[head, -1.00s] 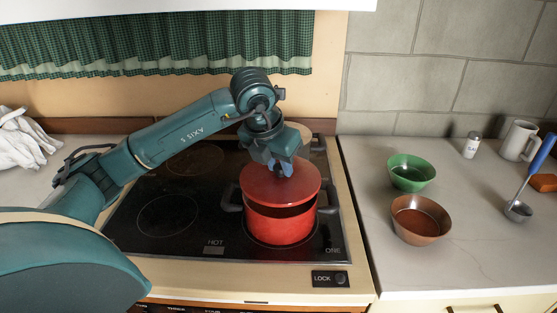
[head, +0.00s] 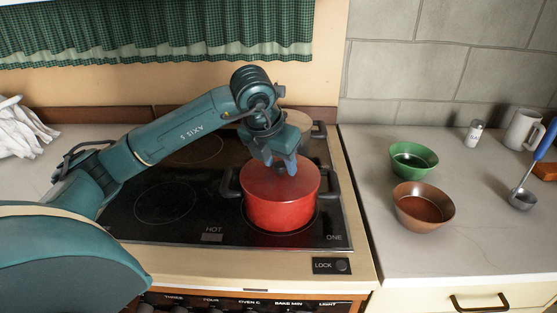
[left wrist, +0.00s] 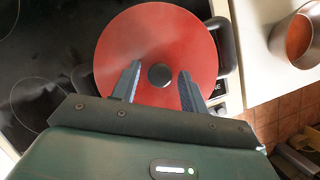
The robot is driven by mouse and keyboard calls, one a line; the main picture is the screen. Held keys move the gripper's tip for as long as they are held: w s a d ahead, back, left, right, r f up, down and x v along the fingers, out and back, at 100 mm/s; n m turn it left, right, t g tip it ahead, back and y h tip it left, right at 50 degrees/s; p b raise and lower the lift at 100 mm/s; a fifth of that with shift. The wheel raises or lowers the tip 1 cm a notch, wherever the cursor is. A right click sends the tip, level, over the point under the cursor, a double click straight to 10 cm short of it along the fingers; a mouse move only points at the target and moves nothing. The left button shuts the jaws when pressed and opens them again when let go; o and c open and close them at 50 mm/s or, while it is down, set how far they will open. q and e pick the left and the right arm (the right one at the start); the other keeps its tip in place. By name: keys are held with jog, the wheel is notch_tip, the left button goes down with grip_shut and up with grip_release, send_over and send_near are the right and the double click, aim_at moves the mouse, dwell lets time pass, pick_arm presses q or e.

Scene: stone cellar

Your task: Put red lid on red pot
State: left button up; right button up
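The red pot (head: 282,212) stands on the front right burner of the black cooktop, with black side handles. The red lid (head: 258,182) lies level on the pot's rim, and no gap shows at the front. My left gripper (head: 280,165) is just above the lid's middle, pointing down. In the left wrist view the lid (left wrist: 125,45) fills the upper middle, with its dark round knob (left wrist: 160,75) between the two spread fingers. The fingers stand apart from the knob on both sides. The pot is hidden under the lid there, except for its handles. My right gripper is not in view.
A light-topped pot (head: 298,121) stands behind my gripper. On the right counter are a green bowl (head: 412,160), a brown bowl (head: 422,208), a ladle (head: 525,195), a salt shaker (head: 474,133) and a mug (head: 521,130). The cooktop's front left (head: 165,203) is clear.

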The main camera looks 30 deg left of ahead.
pick_arm(q)
jog(key=shift+o, duration=0.5)
jog(key=shift+s+r, duration=0.1)
jog(key=shift+r, duration=0.25)
jog(key=v, duration=1.2)
jog(key=shift+r, duration=0.25)
jog(key=shift+s, duration=0.1)
